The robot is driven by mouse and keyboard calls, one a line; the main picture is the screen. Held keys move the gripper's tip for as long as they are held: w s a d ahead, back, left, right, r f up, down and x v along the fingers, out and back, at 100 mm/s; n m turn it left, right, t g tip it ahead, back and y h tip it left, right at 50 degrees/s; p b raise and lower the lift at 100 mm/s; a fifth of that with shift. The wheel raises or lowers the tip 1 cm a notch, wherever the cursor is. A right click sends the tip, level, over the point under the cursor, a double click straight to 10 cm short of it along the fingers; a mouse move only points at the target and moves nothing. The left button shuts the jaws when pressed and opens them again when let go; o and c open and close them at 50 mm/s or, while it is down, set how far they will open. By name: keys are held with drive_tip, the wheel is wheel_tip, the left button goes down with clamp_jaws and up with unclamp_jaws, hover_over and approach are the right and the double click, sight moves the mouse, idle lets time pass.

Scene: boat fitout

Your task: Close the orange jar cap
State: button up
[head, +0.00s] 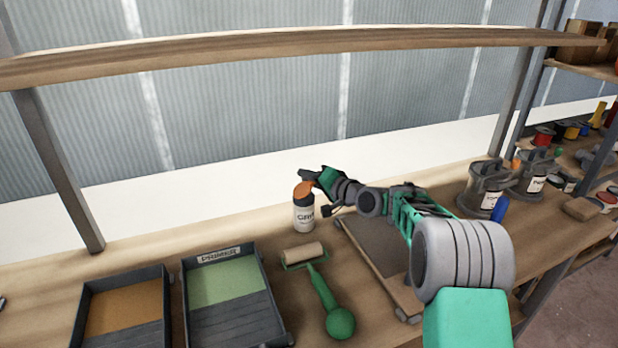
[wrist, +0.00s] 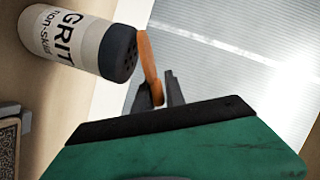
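The jar (head: 304,215) is white with a dark shaker top and a "GRIT" label. It stands upright on the bench and also shows in the wrist view (wrist: 75,43). Its orange cap (head: 303,189) is swung open on the dark top, edge-on in the wrist view (wrist: 149,62), where the top's holes are uncovered. My gripper (head: 310,175) is at the cap, just above and right of the jar. In the wrist view, its fingers (wrist: 161,88) are spread, with the cap's outer end between them. A gap shows on the right finger's side; contact with the left finger is unclear.
A green-handled roller (head: 324,290) lies in front of the jar. Paint trays (head: 235,295) sit front left, and a flat board (head: 378,262) lies under my arm. Metal cans (head: 484,190) stand to the right. A wooden shelf (head: 300,47) spans above.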

drive_tip(key=o, duration=0.3)
drive_tip(key=v, duration=0.8)
drive_tip(key=shift+b, duration=0.3)
drive_tip(key=s+d+n+g+h+p, duration=0.1)
drive_tip(key=s+d+g+h+p, duration=0.2)
drive_tip(key=s, duration=0.9)
drive_tip(key=s+d+n+g+h+p, duration=0.2)
drive_tip(key=s+g+h+p, duration=0.1)
drive_tip(key=s, duration=0.8)
drive_tip(key=s+d+n+g+h+p, duration=0.1)
drive_tip(key=s+d+g+h+p, duration=0.2)
drive_tip(key=s, duration=0.9)
drive_tip(key=shift+s+d+f+n+h, duration=0.2)
drive_tip(key=shift+s+d+n+h, duration=0.15)
drive_tip(key=shift+h, duration=0.25)
